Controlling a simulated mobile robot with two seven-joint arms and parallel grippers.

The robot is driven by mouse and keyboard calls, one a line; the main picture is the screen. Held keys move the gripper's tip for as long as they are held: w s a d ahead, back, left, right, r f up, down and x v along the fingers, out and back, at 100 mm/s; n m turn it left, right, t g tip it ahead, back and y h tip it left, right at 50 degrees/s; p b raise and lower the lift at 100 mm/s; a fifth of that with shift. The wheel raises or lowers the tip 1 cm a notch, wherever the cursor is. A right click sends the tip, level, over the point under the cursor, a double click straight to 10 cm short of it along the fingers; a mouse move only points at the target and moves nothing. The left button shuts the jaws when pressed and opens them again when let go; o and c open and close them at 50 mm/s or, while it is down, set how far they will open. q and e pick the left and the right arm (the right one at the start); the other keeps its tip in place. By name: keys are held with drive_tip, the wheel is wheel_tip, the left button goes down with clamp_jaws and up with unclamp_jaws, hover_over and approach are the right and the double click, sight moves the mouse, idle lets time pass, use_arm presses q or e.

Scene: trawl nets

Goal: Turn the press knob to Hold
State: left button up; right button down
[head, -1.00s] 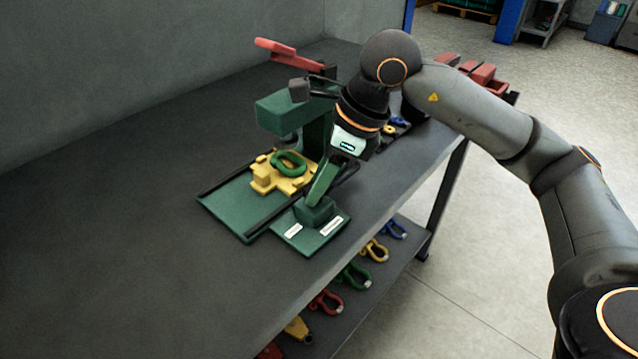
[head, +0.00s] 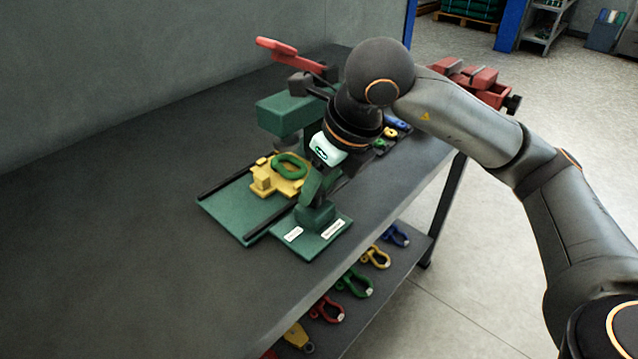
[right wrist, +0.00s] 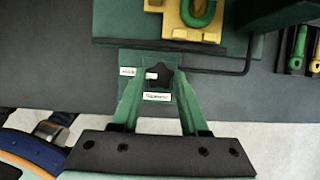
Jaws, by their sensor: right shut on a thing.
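The press knob (right wrist: 159,75) is a dark, star-shaped knob on a green mount, seen in the right wrist view. My right gripper (right wrist: 160,82) is shut on it, with one green finger on either side. In the head view my right gripper (head: 317,197) points down at the green block (head: 316,215) on the press's front plate (head: 312,246), and its fingers and wrist hide the knob. Small white labels lie around the knob; their print is too small to read. The green press (head: 290,113) has a red lever (head: 290,54). My left gripper is not in view.
A yellow fixture (head: 264,183) with a green ring (head: 291,166) sits on the press bed behind the knob. A bent dark rod (right wrist: 240,66) runs right of the knob. Coloured shackles (head: 355,282) lie on the lower shelf. The bench (head: 110,240) is clear at left.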

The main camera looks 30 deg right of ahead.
idle(0.3)
drive_tip(key=shift+c, duration=2.1)
unclamp_jaws()
drive_tip(key=p+v, duration=0.2)
drive_tip(key=v, duration=1)
drive_tip(key=shift+r, duration=0.3)
drive_tip(key=shift+s+d, duration=0.1)
